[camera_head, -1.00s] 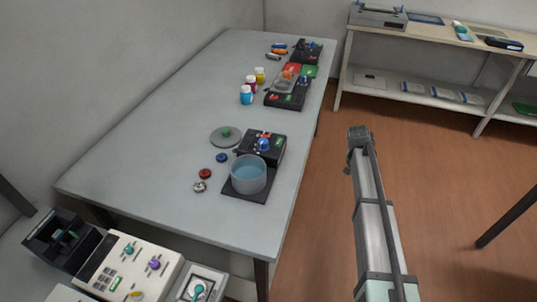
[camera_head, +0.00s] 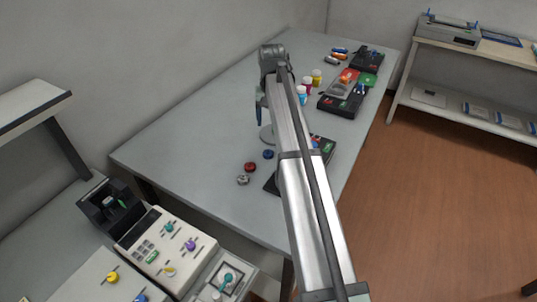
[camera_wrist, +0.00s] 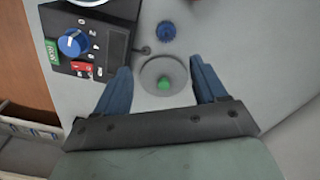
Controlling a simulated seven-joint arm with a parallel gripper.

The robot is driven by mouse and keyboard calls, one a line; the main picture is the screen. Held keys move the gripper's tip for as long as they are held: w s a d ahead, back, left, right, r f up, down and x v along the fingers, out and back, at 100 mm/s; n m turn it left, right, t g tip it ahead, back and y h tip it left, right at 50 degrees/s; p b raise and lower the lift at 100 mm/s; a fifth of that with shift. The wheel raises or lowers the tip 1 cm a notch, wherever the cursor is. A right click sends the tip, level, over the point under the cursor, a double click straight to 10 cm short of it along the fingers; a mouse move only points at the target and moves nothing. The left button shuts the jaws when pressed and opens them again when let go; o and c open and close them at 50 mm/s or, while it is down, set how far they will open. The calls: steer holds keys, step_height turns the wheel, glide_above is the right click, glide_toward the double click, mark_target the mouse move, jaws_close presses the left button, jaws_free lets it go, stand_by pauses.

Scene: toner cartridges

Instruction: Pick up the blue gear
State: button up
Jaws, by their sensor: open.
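The blue gear (camera_head: 268,154) lies on the grey table, to the right of a red gear. In the wrist view the blue gear (camera_wrist: 166,31) is a small toothed disc near the top middle, beyond a round grey plate with a green knob (camera_wrist: 164,84). My gripper (camera_wrist: 160,85) is open and empty, its two blue fingers apart on either side of the round plate. The gear lies ahead of the fingertips and is not touched. In the head view my gripper (camera_head: 258,108) hangs over the table, and my arm hides part of the plate.
A red gear (camera_head: 250,167) and a silver gear (camera_head: 243,180) lie near the blue one. A black control box (camera_wrist: 90,40) with a blue dial stands left of the plate in the wrist view. Bottles (camera_head: 317,77) and black devices (camera_head: 342,101) stand farther back.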

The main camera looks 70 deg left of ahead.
steer(key=s, duration=0.1)
glide_above(268, 151)
steer(key=f, duration=0.7)
steer(key=shift+d+f, duration=0.1)
steer(key=shift+d, duration=0.1)
steer(key=shift+a+f, duration=0.2)
steer(key=shift+f, duration=2.9)
steer(key=c, duration=1.1)
